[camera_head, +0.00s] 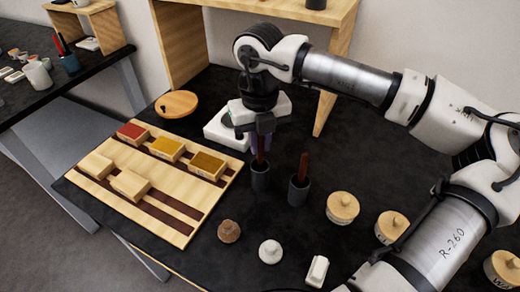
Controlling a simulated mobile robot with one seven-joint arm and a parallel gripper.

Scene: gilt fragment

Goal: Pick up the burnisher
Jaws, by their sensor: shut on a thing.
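My gripper (261,148) points down over a dark cup (260,181) right of the wooden board. Its purplish fingers are shut on a thin red-brown stick (260,153), apparently the burnisher, whose lower end is at or inside the cup's mouth. I cannot tell whether the stick has risen in the cup. The stick's top is hidden by the gripper. A second dark cup (299,193) stands to the right, with another red-brown stick (303,167) upright in it.
The wooden board (183,211) on the left carries several blocks. A round wooden dish (176,103) and a white item (222,131) lie behind. Lidded wooden pots (342,208), a brown lump (229,231) and white pieces (271,251) are in front. A wooden shelf (180,45) stands at the back.

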